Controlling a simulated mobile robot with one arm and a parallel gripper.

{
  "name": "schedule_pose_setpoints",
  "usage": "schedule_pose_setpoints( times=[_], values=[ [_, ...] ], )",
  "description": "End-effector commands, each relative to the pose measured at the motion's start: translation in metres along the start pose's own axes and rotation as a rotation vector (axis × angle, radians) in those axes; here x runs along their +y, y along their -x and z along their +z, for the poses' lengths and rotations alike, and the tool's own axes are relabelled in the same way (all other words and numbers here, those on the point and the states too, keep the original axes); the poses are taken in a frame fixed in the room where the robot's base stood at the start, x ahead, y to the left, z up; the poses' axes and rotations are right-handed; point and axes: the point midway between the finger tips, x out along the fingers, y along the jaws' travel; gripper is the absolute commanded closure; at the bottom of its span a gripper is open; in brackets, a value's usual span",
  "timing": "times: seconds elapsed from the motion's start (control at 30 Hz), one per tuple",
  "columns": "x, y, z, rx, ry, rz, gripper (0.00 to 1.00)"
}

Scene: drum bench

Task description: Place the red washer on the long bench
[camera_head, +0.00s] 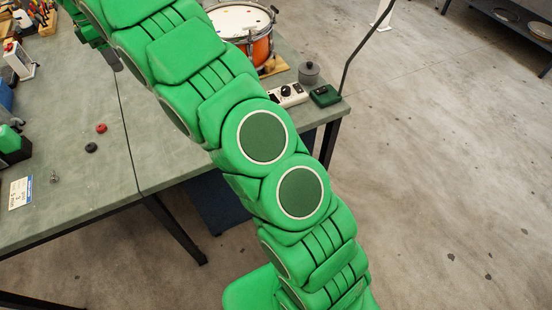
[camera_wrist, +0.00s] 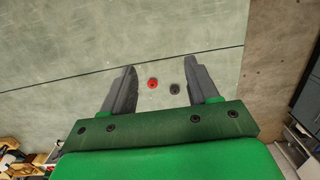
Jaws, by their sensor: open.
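The red washer (camera_head: 101,128) lies flat on the grey-green bench top (camera_head: 60,110) at the left of the head view, just left of a dark seam. A black washer (camera_head: 91,147) lies close beside it. In the wrist view, the red washer (camera_wrist: 152,84) shows between the two grey fingers of my gripper (camera_wrist: 162,72), nearer the left finger. The black washer (camera_wrist: 174,89) also shows between them, to the right. My gripper is open and empty, above the bench. In the head view my arm hides part of the bench and most of the gripper.
A drum (camera_head: 243,22), a grey lidded pot (camera_head: 309,73), a white power strip (camera_head: 288,95) and a dark green box (camera_head: 325,95) stand at the right end. A label card (camera_head: 20,192) and a small metal part (camera_head: 54,177) lie at the left. Bare bench surrounds the washers.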

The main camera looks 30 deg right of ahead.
Motion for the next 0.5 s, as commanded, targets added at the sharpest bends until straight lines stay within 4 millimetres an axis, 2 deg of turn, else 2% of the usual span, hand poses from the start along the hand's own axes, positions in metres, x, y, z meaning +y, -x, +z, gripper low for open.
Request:
schedule_pose_setpoints(
  times=[0.1,0.27,0.5],
  values=[
    [-0.018,0.012,0.025,-0.006,-0.094,-0.005,0.41],
    [-0.043,0.024,0.054,-0.01,-0.219,-0.013,0.41],
    [-0.087,0.036,0.095,-0.015,-0.403,-0.03,0.41]
  ],
)
